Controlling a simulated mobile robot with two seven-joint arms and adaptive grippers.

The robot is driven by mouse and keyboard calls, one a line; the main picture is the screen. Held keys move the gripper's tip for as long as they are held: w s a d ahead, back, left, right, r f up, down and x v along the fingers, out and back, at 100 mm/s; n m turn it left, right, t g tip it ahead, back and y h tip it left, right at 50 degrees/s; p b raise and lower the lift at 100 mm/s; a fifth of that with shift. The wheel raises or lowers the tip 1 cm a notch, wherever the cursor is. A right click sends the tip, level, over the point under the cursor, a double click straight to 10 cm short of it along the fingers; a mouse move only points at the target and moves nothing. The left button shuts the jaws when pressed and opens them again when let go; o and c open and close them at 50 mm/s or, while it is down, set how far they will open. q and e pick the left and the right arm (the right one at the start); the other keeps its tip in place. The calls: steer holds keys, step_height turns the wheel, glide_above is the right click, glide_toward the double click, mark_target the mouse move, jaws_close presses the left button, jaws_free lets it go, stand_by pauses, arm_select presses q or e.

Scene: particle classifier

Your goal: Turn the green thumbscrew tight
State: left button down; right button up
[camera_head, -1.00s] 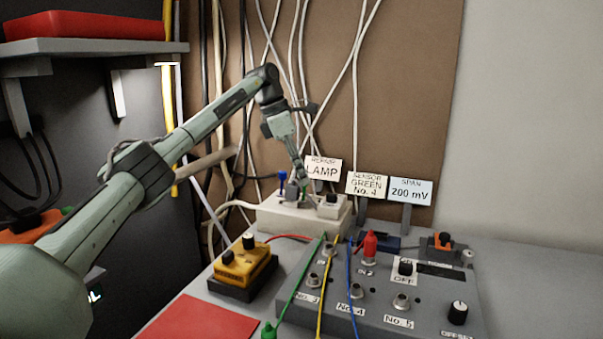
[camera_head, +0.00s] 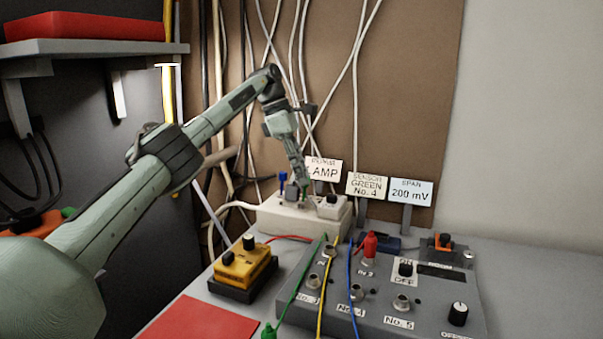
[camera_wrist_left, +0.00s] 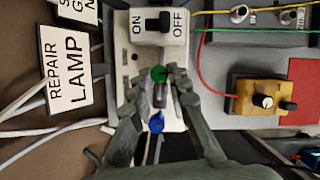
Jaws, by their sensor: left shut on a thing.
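The green thumbscrew (camera_wrist_left: 158,73) shows in the left wrist view on a pale box (camera_wrist_left: 115,65), between the fingertips of my left gripper (camera_wrist_left: 157,82). The gripper is shut on it. In the head view my left gripper (camera_head: 303,200) reaches down from above onto the pale box (camera_head: 327,222), and its fingers mostly hide the green screw. A blue thumbscrew (camera_wrist_left: 156,123) stands beside the green one; it also shows in the head view (camera_head: 283,177), upright left of my fingers. My right gripper is in neither view.
An ON/OFF switch (camera_wrist_left: 160,22) sits on the box near the fingers. Signs stand behind, including the REPAIR LAMP sign (camera_head: 324,170). A yellow unit (camera_head: 246,267) and a grey panel (camera_head: 430,300) with leads stand in front. Cables hang behind.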

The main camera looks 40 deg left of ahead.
arm_select(q)
steer(key=c, duration=1.4)
jaws_free()
steer(key=shift+c, duration=0.2)
